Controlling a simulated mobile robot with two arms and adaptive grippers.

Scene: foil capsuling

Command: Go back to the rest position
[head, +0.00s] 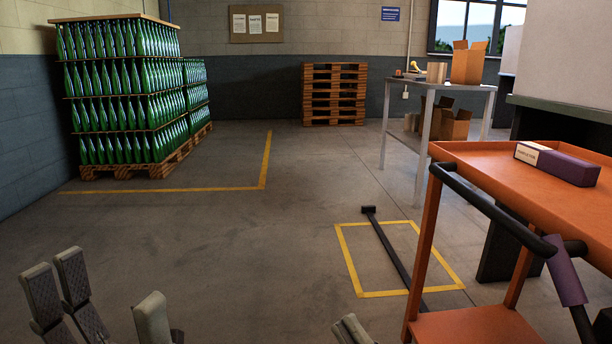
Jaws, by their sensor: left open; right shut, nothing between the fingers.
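My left gripper (103,290) is at the lower left of the head view, over the grey floor. Its grey fingers are spread apart, with nothing between them. My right gripper (351,328) shows only as a grey fingertip at the bottom edge, left of the orange cart (480,165). The rest of it is out of the frame. No object shows in either gripper.
The cart stands close on the right, with a purple and cream box (557,163) on its top and a black handle (487,208). A table (440,84) with cartons stands behind. Pallets of green bottles (121,95) stand back left. Middle floor is mostly clear.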

